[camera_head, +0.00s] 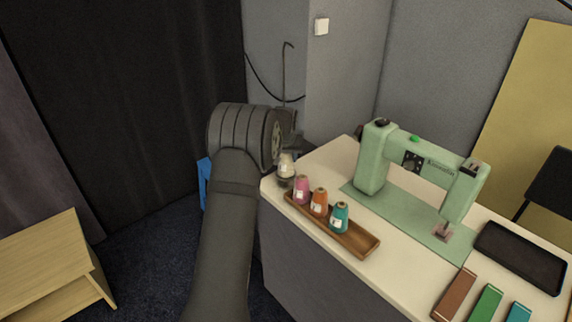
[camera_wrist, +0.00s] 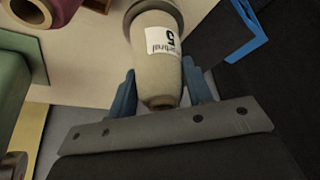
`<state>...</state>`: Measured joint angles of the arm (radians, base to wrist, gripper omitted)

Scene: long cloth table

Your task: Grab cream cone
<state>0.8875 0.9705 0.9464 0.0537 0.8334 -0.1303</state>
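The cream cone (camera_wrist: 157,62) has a white label and lies between the two blue-grey fingers of my gripper (camera_wrist: 160,82) in the wrist view. The fingers press close on both its sides, its narrow top toward my palm. In the head view the cream cone (camera_head: 286,165) is at the table's left corner, by the far end of the wooden tray (camera_head: 357,242). My arm and wrist hide most of my gripper there. I cannot tell whether the cone's base is clear of the surface beneath.
Pink (camera_head: 302,190), orange (camera_head: 319,202) and teal (camera_head: 340,217) cones stand in the tray, close to the cream one. A green sewing machine (camera_head: 372,165) stands behind them. A black tray (camera_head: 520,257) and coloured blocks (camera_head: 486,304) are at the right.

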